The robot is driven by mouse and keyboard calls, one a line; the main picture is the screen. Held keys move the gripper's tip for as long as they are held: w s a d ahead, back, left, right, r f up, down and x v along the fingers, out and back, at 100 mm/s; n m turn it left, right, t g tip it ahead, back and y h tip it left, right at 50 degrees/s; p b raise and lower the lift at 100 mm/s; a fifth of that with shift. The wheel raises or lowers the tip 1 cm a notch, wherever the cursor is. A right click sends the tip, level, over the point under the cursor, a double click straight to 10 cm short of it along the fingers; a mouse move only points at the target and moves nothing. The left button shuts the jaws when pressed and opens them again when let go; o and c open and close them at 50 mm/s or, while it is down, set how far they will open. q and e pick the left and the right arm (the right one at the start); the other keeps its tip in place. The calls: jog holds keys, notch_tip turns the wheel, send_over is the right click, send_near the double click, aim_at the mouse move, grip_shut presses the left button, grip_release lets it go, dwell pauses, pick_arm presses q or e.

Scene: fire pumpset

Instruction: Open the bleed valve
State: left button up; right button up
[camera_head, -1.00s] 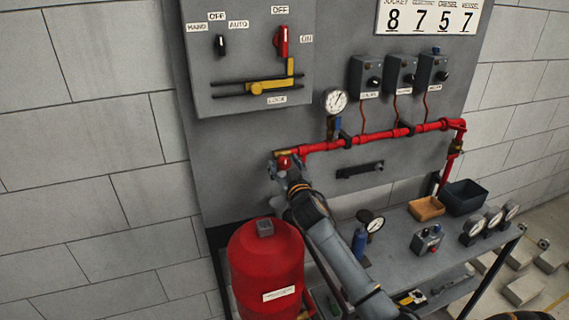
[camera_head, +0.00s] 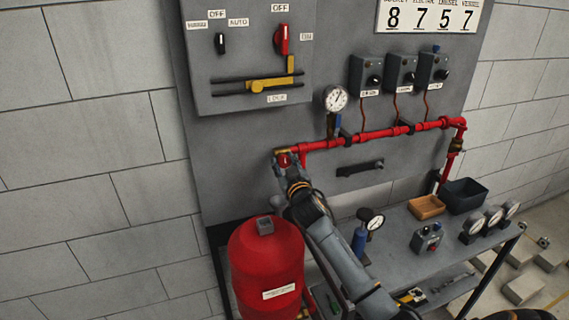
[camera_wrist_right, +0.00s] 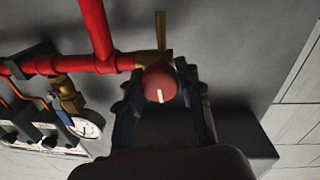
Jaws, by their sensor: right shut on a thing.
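The bleed valve is a round red knob (camera_head: 284,159) on a brass fitting (camera_head: 281,152) at the left end of the red pipe. In the right wrist view the knob (camera_wrist_right: 159,80) shows a white mark on its face, with a brass body (camera_wrist_right: 145,61) behind it. My right gripper (camera_head: 283,168) is at the knob, and its dark fingers (camera_wrist_right: 158,93) are shut on the knob from both sides. The gripper hides part of the knob in the head view. My left gripper is not in view.
A pressure gauge (camera_head: 336,99) and a red pipe (camera_head: 376,135) are on the grey panel.

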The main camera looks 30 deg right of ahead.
jog(key=n, duration=0.8)
jog(key=shift+t, duration=0.3)
jog(key=n, duration=0.3)
jog(key=shift+r+n+y, duration=0.1)
jog(key=shift+n+y, duration=0.3)
jog(key=n, duration=0.4)
jog(key=shift+d, duration=0.1)
jog(key=n, duration=0.2)
jog(key=shift+r+n+t+y, duration=0.1)
jog(key=shift+n+t+y, duration=0.2)
jog(key=shift+n, duration=0.1)
jog(key=n+p, duration=0.1)
jog(key=n, duration=0.3)
jog(key=n+p, duration=0.1)
jog(key=n, duration=0.2)
jog(key=shift+r+n+y+p, duration=0.1)
jog(key=shift+n+y+p, duration=0.2)
jog(key=shift+n, duration=0.1)
jog(key=shift+n+p, duration=0.7)
jog(key=shift+n, duration=1.1)
